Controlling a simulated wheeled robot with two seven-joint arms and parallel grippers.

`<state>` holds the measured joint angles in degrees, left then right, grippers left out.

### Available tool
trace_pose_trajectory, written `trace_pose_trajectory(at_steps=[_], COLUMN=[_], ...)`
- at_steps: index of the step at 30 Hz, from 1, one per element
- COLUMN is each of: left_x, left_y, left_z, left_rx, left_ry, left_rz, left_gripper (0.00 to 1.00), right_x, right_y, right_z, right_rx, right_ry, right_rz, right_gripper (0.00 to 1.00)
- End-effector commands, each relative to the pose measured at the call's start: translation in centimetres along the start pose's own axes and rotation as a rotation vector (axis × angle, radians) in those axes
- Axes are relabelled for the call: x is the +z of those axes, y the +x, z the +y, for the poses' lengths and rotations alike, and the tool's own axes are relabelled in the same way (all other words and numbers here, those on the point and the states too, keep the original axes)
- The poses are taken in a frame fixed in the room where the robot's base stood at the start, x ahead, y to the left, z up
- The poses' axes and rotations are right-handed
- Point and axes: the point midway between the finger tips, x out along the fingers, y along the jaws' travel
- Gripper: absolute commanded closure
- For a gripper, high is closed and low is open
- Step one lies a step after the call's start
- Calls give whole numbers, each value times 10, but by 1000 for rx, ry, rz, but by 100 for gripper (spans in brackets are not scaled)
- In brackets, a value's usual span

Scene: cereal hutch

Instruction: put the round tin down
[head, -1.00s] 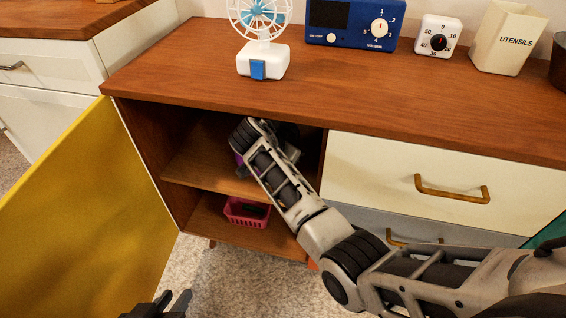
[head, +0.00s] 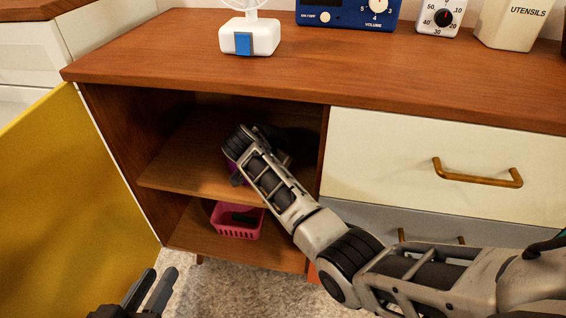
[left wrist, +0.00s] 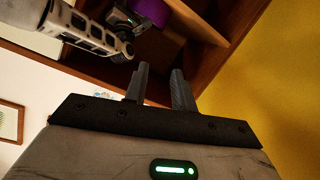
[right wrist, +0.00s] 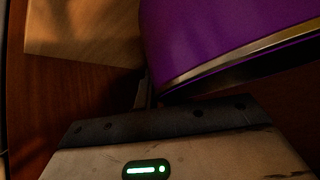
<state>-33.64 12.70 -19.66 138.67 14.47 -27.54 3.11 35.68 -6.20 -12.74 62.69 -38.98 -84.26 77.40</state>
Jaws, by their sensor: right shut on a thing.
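The round tin (right wrist: 225,35) is purple with a metallic band near its edge and fills the upper right of the right wrist view. In the head view only a purple sliver (head: 235,172) shows behind my right arm, inside the cupboard's upper compartment. It also shows at the top of the left wrist view (left wrist: 154,11). My right gripper (right wrist: 147,92) is shut on the tin; its fingers are mostly hidden. I cannot tell whether the tin touches the shelf (head: 165,172). My left gripper (head: 150,291) is open and empty, low in front of the cupboard.
A pink basket (head: 237,221) with a dark thing in it stands on the lower shelf. The yellow door (head: 70,200) is open at the left. Drawers (head: 400,150) lie right of the opening. A fan (head: 249,36) and a blue radio (head: 345,12) stand on top.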

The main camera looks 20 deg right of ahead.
Motion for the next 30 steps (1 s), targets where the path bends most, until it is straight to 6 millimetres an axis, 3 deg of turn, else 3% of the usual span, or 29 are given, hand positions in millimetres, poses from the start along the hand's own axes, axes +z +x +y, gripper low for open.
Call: trace_pose_trajectory(at_steps=[5,6,8,19,25,30], left_x=[1,0,0,-3,-11,-1], left_y=[0,0,0,0,-3,-6], left_z=[0,0,0,0,0,-5], left_rx=[2,3,2,-1,-24,-49], left_ry=[-4,-5,-5,3,49,92], left_rz=[2,3,3,2,-13,-69], left_gripper=[74,74,74,74,74,74], right_x=[1,2,2,-1,-2,-2], right_y=[2,2,2,-4,-39,-76], right_z=[0,0,0,0,-1,-1], right_rx=[-1,0,0,-1,-3,-3], right_ry=[1,0,0,-1,0,0], right_rz=[1,1,0,0,-2,-1], right_gripper=[100,86,71,71,71,71])
